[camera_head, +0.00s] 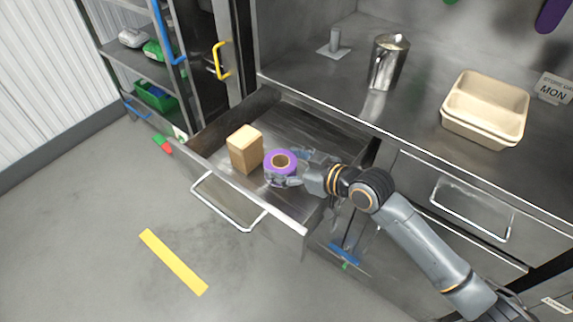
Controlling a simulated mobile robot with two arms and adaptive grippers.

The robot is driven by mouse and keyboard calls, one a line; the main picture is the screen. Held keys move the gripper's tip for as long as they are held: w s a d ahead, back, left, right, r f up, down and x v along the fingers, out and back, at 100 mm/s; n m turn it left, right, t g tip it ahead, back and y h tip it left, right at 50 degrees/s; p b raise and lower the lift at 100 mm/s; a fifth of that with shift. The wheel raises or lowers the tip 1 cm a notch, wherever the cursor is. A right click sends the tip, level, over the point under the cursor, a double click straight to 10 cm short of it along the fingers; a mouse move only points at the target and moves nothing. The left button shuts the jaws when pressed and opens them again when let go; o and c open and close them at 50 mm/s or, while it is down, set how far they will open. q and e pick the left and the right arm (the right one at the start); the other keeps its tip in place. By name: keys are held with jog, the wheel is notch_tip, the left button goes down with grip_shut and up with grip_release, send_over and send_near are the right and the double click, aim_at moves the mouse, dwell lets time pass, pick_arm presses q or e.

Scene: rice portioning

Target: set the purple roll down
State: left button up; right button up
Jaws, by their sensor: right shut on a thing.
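The purple roll (281,154), with a tan core, is in my right gripper (284,176) over the open metal drawer (308,131). The roll's core faces up toward the camera. My right gripper is shut on the roll; its fingers are small and partly hidden by it. I cannot tell whether the roll touches the drawer floor. A tan box (245,149) stands in the drawer just left of the roll, with a small gap between them. My left gripper is not in view.
The drawer's front wall and handle (228,212) jut out over the floor. The steel counter (425,160) above holds a metal pitcher (388,62) and stacked beige trays (485,107). Shelving (150,65) stands at the left. Bare drawer floor lies behind the roll.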

jog(key=shift+f, duration=0.25)
jog(key=shift+s+f+b, duration=0.15)
jog(key=shift+f+b, duration=0.15)
jog(key=shift+f, duration=0.4)
jog(key=o, duration=1.2)
jog(key=shift+f, duration=0.15)
jog(key=shift+o, duration=0.3)
jog(key=shift+s+f, duration=0.1)
jog(key=r+v, duration=0.1)
jog(key=v, duration=1.1)
jog(key=shift+w+r, duration=0.2)
jog(key=shift+r, duration=0.15)
